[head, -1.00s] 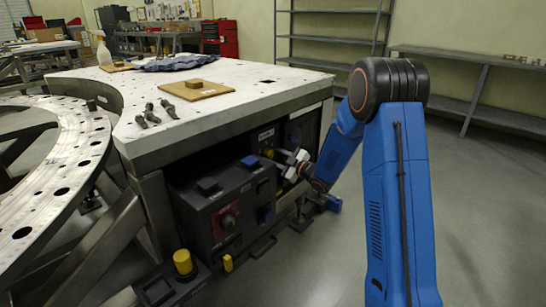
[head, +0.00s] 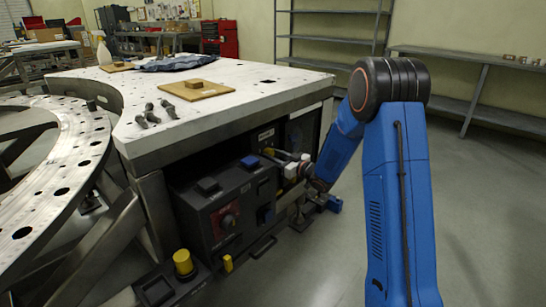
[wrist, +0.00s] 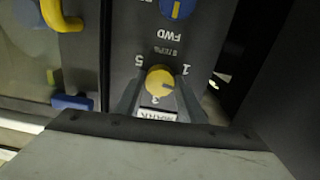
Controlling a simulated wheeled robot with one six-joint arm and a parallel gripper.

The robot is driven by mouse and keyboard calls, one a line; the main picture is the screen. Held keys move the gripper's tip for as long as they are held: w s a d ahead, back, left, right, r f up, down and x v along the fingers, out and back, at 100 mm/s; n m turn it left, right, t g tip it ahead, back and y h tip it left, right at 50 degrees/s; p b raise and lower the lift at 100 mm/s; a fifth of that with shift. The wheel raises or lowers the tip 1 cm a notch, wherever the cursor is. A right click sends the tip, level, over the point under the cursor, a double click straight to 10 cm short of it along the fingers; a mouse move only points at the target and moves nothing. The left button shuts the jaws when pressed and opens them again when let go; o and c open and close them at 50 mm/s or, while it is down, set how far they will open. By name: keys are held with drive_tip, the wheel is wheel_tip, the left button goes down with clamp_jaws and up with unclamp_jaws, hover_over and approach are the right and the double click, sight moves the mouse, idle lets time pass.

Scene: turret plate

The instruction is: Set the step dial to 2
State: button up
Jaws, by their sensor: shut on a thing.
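The step dial (wrist: 160,80) is a round yellow knob on a dark panel, upside down in the wrist view. In the head view my gripper (head: 288,162) reaches the panel under the table; the dial is too small to make out there.
A blue selector knob (wrist: 177,8) marked FWD is near the dial. A yellow handle (wrist: 61,14) and a blue part (wrist: 72,102) lie to the left. In the head view a dark control box (head: 222,212) with a red switch stands left of my gripper, under the white-topped table (head: 225,88).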

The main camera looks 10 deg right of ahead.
drive_tip(key=shift+m, duration=2.2)
drive_tip(key=o, duration=1)
drive_tip(key=shift+o, duration=0.2)
drive_tip(key=v, duration=1.7)
drive_tip(key=shift+d, duration=0.2)
drive_tip(key=shift+s+r, duration=0.1)
drive_tip(key=shift+s, duration=0.05)
